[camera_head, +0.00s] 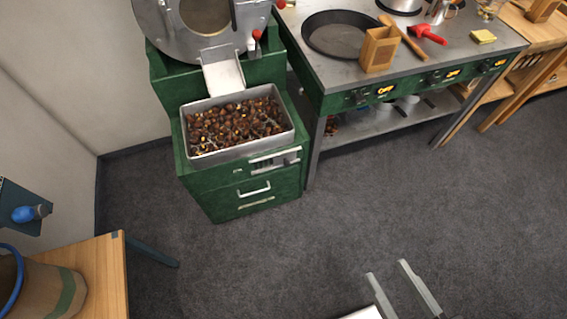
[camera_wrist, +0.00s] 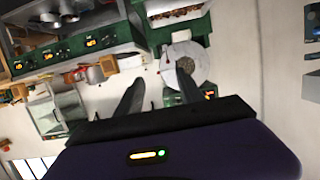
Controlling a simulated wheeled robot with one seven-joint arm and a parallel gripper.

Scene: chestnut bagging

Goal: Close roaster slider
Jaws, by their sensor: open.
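The roaster (camera_head: 168,70) is a green machine with a round metal drum top, at the upper left of the head view. A metal chute (camera_head: 223,76) slopes down from its front. A small red-knobbed handle (camera_head: 257,35) sits at the right of the chute; I cannot tell whether it is the slider or how far it is shut. The roaster's round top also shows in the wrist view (camera_wrist: 174,50), beyond my fingers. My gripper (camera_head: 388,268) is open and empty over the floor, well apart from the roaster. Its two dark fingers show in the wrist view (camera_wrist: 160,77).
A metal tray (camera_head: 191,148) full of chestnuts stands under the chute on a green cabinet. A steel stove table (camera_head: 335,75) with a pan (camera_head: 345,34), wooden box (camera_head: 379,50) and red scoop (camera_head: 427,34) stands right. A wooden table (camera_head: 95,263) is lower left. The middle floor is clear.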

